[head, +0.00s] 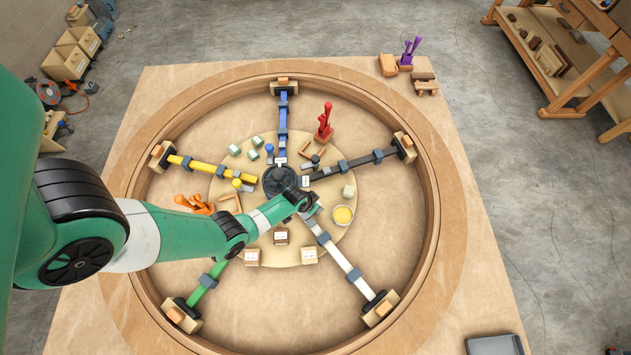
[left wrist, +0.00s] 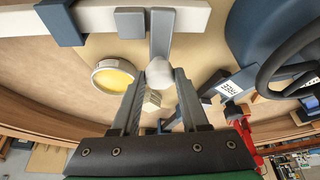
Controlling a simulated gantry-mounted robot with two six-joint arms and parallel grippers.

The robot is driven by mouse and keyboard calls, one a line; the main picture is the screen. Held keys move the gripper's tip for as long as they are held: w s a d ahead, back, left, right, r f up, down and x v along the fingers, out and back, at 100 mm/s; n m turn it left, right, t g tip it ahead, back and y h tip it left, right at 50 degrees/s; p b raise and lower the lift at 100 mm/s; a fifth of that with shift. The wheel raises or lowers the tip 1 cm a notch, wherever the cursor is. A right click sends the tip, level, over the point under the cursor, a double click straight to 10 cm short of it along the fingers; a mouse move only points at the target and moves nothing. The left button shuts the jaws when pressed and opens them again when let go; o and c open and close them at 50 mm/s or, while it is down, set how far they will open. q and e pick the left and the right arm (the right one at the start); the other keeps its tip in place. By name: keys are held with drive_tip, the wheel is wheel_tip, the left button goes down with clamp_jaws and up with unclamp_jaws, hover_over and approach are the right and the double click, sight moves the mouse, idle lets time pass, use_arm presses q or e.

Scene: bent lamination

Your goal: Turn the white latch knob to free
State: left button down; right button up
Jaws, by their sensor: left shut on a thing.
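The white latch knob (left wrist: 160,72) shows in the left wrist view as a rounded white cap between the fingertips of my left gripper (left wrist: 160,82). The gripper is shut on it. The knob sits by a grey-blue bar beside the white spoke. In the head view my left gripper (head: 311,206) is at the inner end of the white spoke (head: 345,262), beside the dark hub, and my arm hides the knob there. A tag reading FREE (left wrist: 229,88) shows to the right of the knob in the left wrist view. My right gripper is not in view.
Blue, yellow, green and dark spokes run from the hub to a round wooden ring (head: 436,190). A yellow-filled dish (head: 343,215) is close to the white spoke.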

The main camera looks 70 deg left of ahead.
use_arm(q)
drive_tip(key=m+h, duration=0.1)
drive_tip(key=m, duration=0.1)
drive_tip(key=shift+a+f+m+b, duration=0.1)
drive_tip(key=shift+m+b, duration=0.2)
drive_tip(key=shift+b, duration=0.1)
drive_tip(key=m+h+b, duration=0.1)
drive_tip(key=m, duration=0.2)
drive_tip(key=shift+a+t+b, duration=0.15)
drive_tip(key=shift+t+b, duration=0.15)
drive_tip(key=shift+b, duration=0.05)
drive_tip(key=shift+m+h, duration=0.3)
drive_tip(key=shift+m, duration=0.4)
drive_tip(key=shift+r+m, duration=0.2)
drive_tip(key=shift+m, duration=0.3)
drive_tip(key=shift+m+h+p, duration=0.5)
drive_tip(key=shift+m, duration=0.4)
drive_tip(key=m, duration=0.1)
drive_tip(key=m+g+h, duration=0.1)
drive_tip(key=shift+a+f+m, duration=0.15)
drive_tip(key=shift+m, duration=0.25)
drive_tip(key=shift+w+f+m+g+h+b, duration=0.1)
drive_tip(key=shift+m+g+h+b, duration=0.2)
drive_tip(key=shift+m+b, duration=0.65)
drive_tip(key=shift+m+g+h+b, duration=0.35)
drive_tip(key=shift+m+b, duration=0.4)
drive_tip(key=shift+m, duration=0.8)
